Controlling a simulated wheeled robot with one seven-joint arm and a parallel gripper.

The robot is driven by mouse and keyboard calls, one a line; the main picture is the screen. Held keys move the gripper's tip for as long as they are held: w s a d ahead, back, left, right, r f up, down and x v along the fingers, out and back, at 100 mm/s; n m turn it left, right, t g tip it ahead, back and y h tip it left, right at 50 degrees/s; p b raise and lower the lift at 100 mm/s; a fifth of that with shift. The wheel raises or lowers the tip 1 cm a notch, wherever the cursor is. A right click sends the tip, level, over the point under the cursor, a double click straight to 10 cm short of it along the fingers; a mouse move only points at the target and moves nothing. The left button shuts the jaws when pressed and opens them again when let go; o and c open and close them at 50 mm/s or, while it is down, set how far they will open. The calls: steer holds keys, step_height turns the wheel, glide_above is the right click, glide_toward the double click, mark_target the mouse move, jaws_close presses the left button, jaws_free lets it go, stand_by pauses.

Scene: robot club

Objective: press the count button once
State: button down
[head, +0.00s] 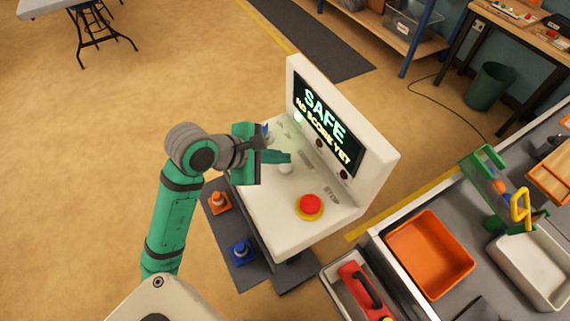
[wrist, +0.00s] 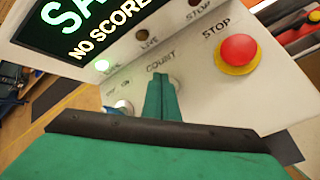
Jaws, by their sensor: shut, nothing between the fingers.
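The white console (head: 262,207) has a sloped panel with labelled buttons. The count button (head: 286,169) is a pale round knob in the head view, beside my fingertips. In the wrist view the COUNT label shows, and the count button (wrist: 175,84) is mostly hidden behind my fingers. My gripper (head: 289,157) is shut and empty, its green fingers over the panel at this button. It also shows in the wrist view (wrist: 161,80). I cannot tell whether the fingertips touch the button.
A red stop button (head: 310,204) on a yellow ring sits nearer the panel's front right. The console's screen (head: 326,123) reads SAFE.

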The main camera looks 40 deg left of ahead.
mark_target(281, 168)
steer(key=shift+f, duration=0.1)
steer(key=shift+f, duration=0.35)
steer(key=shift+f, duration=0.5)
stand_by(1.1)
steer(key=shift+r, duration=0.95)
steer(key=shift+r, duration=0.15)
steer(key=shift+r, duration=2.35)
